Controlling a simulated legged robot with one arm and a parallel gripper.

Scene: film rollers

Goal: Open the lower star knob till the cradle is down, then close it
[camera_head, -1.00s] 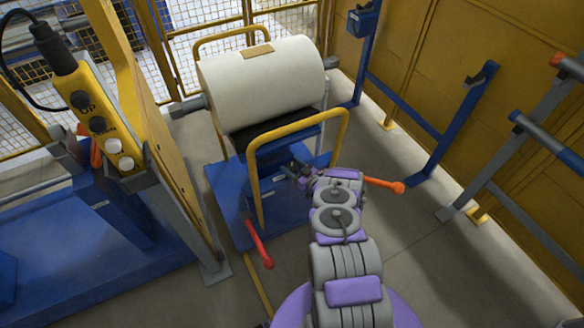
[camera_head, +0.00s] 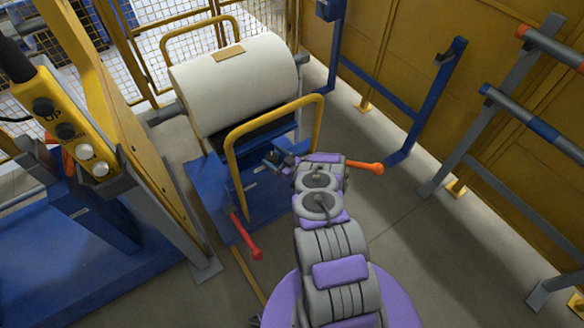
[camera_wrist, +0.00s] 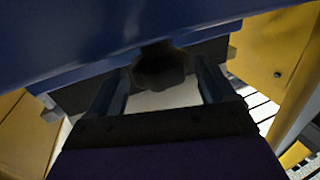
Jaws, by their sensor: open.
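A dark, lobed star knob (camera_wrist: 160,66) hangs under a blue beam (camera_wrist: 120,25) in the wrist view. My gripper (camera_wrist: 161,78) is open, with one finger on each side of the knob. Any contact between fingers and knob is too dark to tell. In the head view my gripper (camera_head: 275,161) is low by the blue cart (camera_head: 209,184), behind the yellow handle. The knob cannot be made out there. The white film roll (camera_head: 236,88) rests on the black cradle (camera_head: 263,129), which is partly hidden by the roll and handle.
The cart's yellow handle (camera_head: 231,160) stands close to my arm. A red lever (camera_head: 247,238) and an orange lever (camera_head: 365,168) stick out on either side. A yellow button box (camera_head: 65,120) is at left, blue and grey racks at right. Floor at lower right is clear.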

